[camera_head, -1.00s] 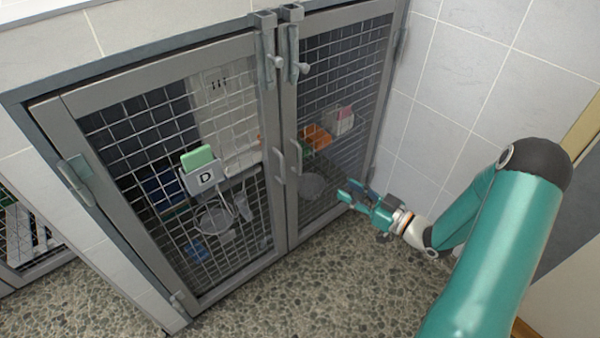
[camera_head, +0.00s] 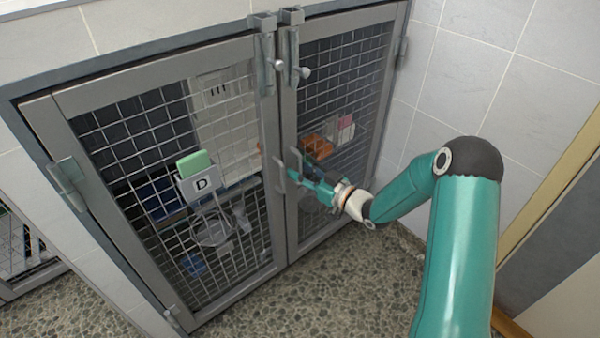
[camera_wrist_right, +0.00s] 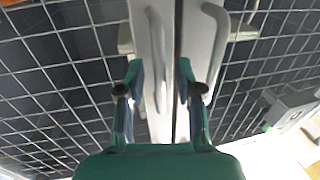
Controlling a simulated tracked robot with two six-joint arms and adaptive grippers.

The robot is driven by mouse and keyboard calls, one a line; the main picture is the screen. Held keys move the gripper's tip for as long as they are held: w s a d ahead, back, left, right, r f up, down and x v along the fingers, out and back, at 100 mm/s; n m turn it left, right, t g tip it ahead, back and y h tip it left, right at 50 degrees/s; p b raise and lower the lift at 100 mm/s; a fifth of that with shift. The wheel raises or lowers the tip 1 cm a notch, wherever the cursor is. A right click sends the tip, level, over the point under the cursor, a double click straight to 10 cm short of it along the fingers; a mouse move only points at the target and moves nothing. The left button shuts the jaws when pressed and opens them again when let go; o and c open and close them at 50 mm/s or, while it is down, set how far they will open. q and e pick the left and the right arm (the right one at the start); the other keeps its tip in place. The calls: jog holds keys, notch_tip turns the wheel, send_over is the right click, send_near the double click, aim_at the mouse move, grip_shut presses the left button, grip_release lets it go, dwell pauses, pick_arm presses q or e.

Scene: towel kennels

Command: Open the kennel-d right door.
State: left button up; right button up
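The kennel-d right door (camera_head: 345,60) is a grey-framed mesh door, and it appears shut beside the left door (camera_head: 110,200), which bears a "D" card (camera_head: 203,183). My right gripper (camera_head: 303,162) is at the right door's inner edge, at handle height. In the right wrist view, my gripper (camera_wrist_right: 159,70) has its two fingers apart. The right door's pale handle (camera_wrist_right: 156,58) lies between them; I cannot tell whether they touch it. The left door's curved handle (camera_wrist_right: 217,45) is outside the fingers. My left gripper is not in view.
Two upright latches, one left (camera_head: 267,55) and one right (camera_head: 293,60), sit at the top where the doors meet. A tiled wall (camera_head: 475,75) stands to the right. The pebbled floor (camera_head: 310,300) in front is clear.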

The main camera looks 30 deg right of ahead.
jog(key=shift+w, duration=0.25)
grip_shut()
jog(key=shift+a, duration=0.1)
dwell(0.3)
